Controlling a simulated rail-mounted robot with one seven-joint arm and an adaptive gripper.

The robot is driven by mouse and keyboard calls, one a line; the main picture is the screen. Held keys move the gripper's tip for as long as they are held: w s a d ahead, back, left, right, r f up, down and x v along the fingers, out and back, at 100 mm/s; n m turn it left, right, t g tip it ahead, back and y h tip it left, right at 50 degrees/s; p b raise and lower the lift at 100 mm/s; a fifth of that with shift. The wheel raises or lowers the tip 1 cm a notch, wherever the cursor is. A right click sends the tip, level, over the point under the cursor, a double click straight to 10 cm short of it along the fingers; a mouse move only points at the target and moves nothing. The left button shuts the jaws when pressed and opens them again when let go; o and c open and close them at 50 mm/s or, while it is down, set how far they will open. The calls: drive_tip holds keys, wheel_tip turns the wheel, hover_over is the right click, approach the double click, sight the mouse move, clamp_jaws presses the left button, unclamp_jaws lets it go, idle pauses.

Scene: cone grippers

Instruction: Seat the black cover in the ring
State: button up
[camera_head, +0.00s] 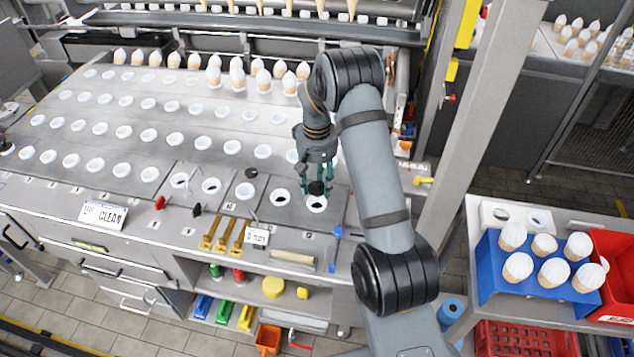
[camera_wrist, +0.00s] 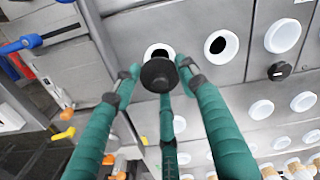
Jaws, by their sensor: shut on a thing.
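The black cover (camera_head: 316,187) is a small dark round piece with a knob. My gripper (camera_head: 317,182), with green fingers, is shut on it, and the cover shows between the fingertips in the wrist view (camera_wrist: 159,76). The white ring (camera_head: 317,206) with a dark open hole lies in the steel counter just below the cover. In the wrist view the ring (camera_wrist: 151,51) is partly hidden behind the cover, which overlaps its near edge. The cover appears held above the ring; the exact gap is hard to tell.
Another open white ring (camera_head: 280,197) lies just left, and a black knob (camera_head: 251,172) sits further back on the counter. Rows of white cups fill the deck to the left. A blue-handled tool (camera_head: 335,247) hangs at the front edge. A blue tray (camera_head: 490,265) of cones stands right.

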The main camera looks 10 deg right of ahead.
drive_tip(key=shift+f+b, duration=2.05)
drive_tip(key=shift+f, duration=0.45)
drive_tip(key=o, duration=0.9)
drive_tip(key=shift+o, duration=0.2)
drive_tip(key=shift+r, duration=0.15)
wheel_tip(320, 180, up, 12)
drive_tip(key=shift+f, duration=0.1)
drive_tip(key=shift+f, duration=0.1)
